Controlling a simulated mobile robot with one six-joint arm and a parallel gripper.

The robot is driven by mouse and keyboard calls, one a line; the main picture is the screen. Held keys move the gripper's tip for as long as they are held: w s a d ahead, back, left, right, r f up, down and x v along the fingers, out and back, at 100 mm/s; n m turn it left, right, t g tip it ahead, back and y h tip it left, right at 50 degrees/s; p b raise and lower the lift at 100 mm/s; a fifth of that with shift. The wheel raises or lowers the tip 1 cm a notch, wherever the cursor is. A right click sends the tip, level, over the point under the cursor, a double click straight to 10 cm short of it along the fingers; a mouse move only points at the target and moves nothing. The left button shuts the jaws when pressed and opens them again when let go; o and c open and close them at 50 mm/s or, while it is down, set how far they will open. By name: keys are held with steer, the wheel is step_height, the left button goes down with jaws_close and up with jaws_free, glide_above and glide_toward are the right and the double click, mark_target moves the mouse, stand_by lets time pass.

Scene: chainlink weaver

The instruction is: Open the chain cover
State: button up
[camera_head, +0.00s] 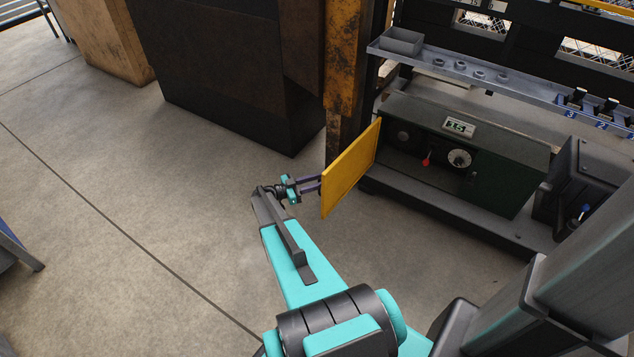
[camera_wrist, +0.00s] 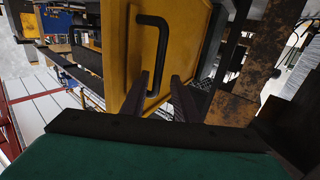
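The yellow chain cover (camera_head: 350,168) stands swung out from the front of the dark green machine box (camera_head: 520,180), so the box's front is exposed. In the wrist view the cover's yellow face (camera_wrist: 188,45) fills the upper middle. It carries a black bar handle (camera_wrist: 161,45). My gripper (camera_head: 319,183) is on the cover's left side in the head view, close to its face. In the wrist view my gripper's two fingers (camera_wrist: 161,76) are spread apart, with the handle's lower end showing between them. I cannot tell whether they touch it.
The exposed front shows a red knob (camera_head: 426,161), a round dial (camera_head: 459,158) and a small display (camera_head: 459,126). A rusty yellow post (camera_head: 343,60) stands behind the cover. A grey shelf (camera_head: 470,72) runs above the box. The concrete floor (camera_head: 130,200) at left is clear.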

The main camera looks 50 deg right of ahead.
steer(key=shift+w+a, duration=0.1)
steer(key=shift+a, duration=0.05)
steer(key=v, duration=1.3)
steer(key=shift+a+p, duration=0.25)
steer(key=shift+p, duration=0.15)
steer(key=shift+w+f, duration=0.1)
